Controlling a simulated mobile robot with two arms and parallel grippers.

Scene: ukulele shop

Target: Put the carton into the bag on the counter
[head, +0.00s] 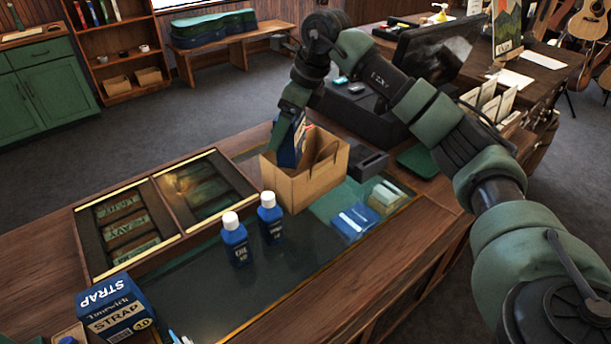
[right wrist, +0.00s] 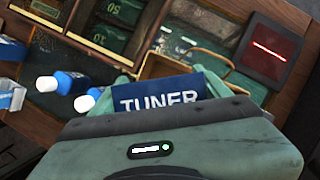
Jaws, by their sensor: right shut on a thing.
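The carton (head: 294,143) is dark blue, and in the right wrist view its face (right wrist: 158,94) reads "TUNER". My right gripper (head: 284,128) is shut on it from above. In the head view the carton's lower part is hidden behind the front wall of the brown paper bag (head: 298,190), so it hangs at least partly inside the bag's mouth. Whether it touches the bag's bottom cannot be seen. The bag stands open and upright on the counter's glass top, its handle (right wrist: 212,57) showing in the right wrist view. My left gripper is not in view.
Two blue bottles (head: 234,240) with white caps stand left of the bag. Small blue packs (head: 353,222) lie to its right, and a dark box (head: 367,163) stands behind them. A strap box (head: 116,308) sits at the near left.

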